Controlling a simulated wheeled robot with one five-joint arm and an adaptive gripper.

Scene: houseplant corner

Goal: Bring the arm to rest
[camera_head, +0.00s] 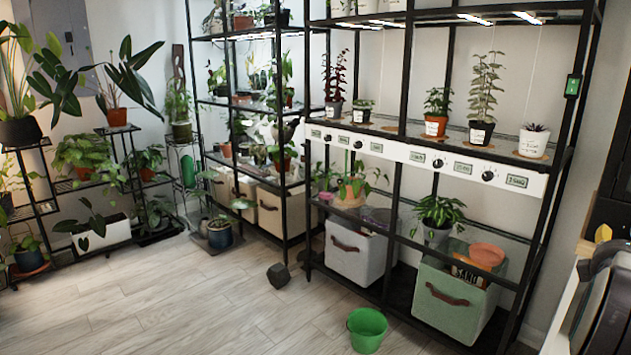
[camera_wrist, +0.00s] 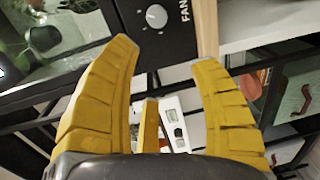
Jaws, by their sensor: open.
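My gripper (camera_wrist: 165,55) shows in the wrist view with its yellow ribbed fingers spread wide. Nothing is held between them. Past the fingers is a dark panel with a round knob (camera_wrist: 156,16) and the letters "FAN". A white strip with small displays (camera_wrist: 174,125) shows low between the fingers. I cannot tell how far these are from the fingertips. In the head view a dark rounded body stands at the lower right edge, with a small yellow patch above it; I cannot make out the whole arm there.
A black shelf rack with potted plants and a white control strip (camera_head: 427,158) fills the right half. A green bucket (camera_head: 367,331) stands on the floor before it, and a dark block (camera_head: 278,275) lies to its left. The wooden floor (camera_head: 170,300) at left front is clear.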

